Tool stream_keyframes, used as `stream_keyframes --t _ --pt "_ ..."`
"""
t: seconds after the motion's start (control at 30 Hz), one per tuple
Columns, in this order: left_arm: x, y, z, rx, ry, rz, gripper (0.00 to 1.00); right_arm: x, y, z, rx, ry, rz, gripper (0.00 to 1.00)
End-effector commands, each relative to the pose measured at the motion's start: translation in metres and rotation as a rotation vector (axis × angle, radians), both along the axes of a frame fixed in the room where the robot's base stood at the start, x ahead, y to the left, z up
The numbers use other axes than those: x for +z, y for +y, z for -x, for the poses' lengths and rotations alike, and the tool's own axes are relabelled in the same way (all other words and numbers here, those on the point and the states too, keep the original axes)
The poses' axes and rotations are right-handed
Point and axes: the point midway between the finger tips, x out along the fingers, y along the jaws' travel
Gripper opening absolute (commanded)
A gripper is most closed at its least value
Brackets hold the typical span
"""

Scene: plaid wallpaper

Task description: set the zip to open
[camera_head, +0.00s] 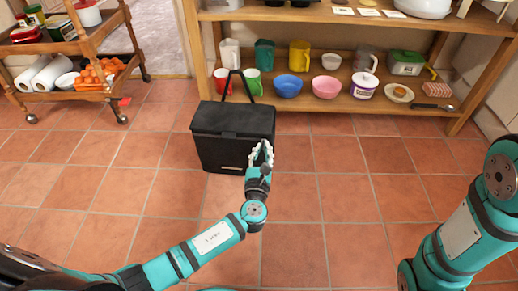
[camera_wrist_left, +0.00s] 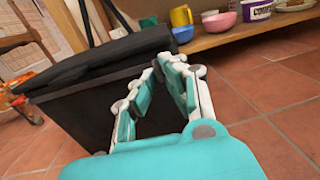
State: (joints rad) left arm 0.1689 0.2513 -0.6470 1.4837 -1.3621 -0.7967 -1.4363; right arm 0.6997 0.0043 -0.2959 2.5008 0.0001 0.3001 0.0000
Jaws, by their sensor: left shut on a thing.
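A black cooler bag (camera_head: 232,122) with a raised carrying strap stands upright on the tiled floor, and its flat lid looks down. My left gripper (camera_head: 260,150) is at the bag's front right corner, just under the lid's rim. In the left wrist view, the tips of my left gripper (camera_wrist_left: 168,66) come together at the lid edge of the bag (camera_wrist_left: 85,105). They are shut on the zip there, though the zip itself is too small and covered to make out. My right gripper is out of view; only part of that arm shows at the right.
A wooden shelf (camera_head: 335,108) with cups, bowls and containers stands close behind the bag. A wooden trolley (camera_head: 88,88) with food and paper rolls is at the left. The floor (camera_head: 320,215) in front is clear.

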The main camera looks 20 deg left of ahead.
Motion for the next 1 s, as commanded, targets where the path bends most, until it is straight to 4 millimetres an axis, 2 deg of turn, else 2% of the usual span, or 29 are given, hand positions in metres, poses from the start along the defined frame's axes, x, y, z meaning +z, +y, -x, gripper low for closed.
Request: stream_keyframes --t 0.27,0.3,0.4,0.5,0.77,0.87,1.0 --pt "0.001 -0.004 0.0 -0.007 -0.002 0.003 0.0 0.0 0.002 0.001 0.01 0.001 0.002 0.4" --pt "0.001 -0.004 0.0 -0.007 -0.002 0.003 0.08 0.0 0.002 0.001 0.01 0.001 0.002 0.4" --pt "0.001 -0.004 0.0 -0.007 -0.002 0.003 0.21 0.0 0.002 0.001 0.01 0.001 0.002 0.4" --pt "0.001 -0.003 0.0 -0.006 -0.001 0.002 0.3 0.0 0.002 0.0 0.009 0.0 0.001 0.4" --pt "0.003 -0.003 0.0 -0.004 -0.001 0.002 0.3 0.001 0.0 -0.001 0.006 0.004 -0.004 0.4" --pt "0.012 -0.003 0.0 -0.004 -0.004 0.003 0.3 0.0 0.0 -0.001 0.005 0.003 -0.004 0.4" --pt "0.038 -0.003 0.0 -0.005 -0.005 0.005 0.3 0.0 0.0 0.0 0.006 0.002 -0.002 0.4"
